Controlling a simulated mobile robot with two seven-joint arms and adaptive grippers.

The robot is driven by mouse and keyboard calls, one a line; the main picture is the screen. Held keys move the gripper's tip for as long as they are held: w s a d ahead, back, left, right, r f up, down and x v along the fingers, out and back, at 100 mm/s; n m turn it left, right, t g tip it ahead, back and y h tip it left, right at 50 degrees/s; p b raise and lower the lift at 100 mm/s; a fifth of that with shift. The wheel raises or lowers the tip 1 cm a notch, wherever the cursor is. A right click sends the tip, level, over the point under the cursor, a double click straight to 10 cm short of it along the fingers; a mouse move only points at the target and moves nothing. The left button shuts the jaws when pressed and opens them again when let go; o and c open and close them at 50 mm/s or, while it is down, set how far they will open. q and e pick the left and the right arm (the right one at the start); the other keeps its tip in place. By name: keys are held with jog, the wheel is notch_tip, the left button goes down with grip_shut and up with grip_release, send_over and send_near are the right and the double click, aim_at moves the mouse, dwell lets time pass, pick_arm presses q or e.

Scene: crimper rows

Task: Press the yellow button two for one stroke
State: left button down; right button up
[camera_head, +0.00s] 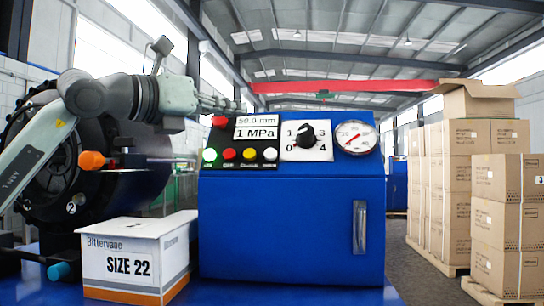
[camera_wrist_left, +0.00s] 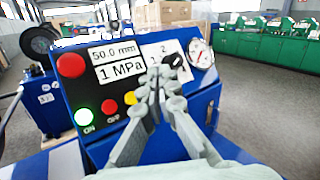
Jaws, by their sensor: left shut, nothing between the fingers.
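The yellow button (camera_head: 249,154) is in the lower button row of the blue machine's black panel, between a red and a white button. In the left wrist view the yellow button (camera_wrist_left: 131,97) shows just left of my fingers. My left gripper (camera_head: 238,106) is shut and empty, in front of the panel's upper part near the display. In the left wrist view its fingertips (camera_wrist_left: 163,76) overlap the lower part of the dial plate; whether they touch the panel cannot be told. The white button is hidden behind the fingers there. My right gripper is not in view.
The panel also has a lit green button (camera_head: 210,155), a red button (camera_head: 229,154), a large red button (camera_head: 221,121), a black knob (camera_head: 306,136) and a gauge (camera_head: 356,137). A SIZE 22 box (camera_head: 135,262) stands front left. Stacked cartons (camera_head: 507,221) stand right.

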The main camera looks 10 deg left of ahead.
aim_at(250, 155)
pick_arm(q)
jog(key=shift+w+a+f+y, duration=0.1)
jog(key=shift+f+y, duration=0.25)
jog(key=shift+y, duration=0.15)
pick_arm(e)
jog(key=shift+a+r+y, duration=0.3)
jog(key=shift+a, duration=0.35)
pick_arm(q)
jog(key=w+f, duration=0.5)
jog(key=w, duration=0.2)
jog(key=shift+w, duration=0.15)
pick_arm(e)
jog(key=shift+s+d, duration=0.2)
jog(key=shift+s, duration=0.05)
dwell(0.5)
pick_arm(q)
jog(key=shift+w, duration=0.1)
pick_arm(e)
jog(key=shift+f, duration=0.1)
pick_arm(q)
jog(key=shift+w+f, duration=0.15)
jog(key=shift+w, duration=0.1)
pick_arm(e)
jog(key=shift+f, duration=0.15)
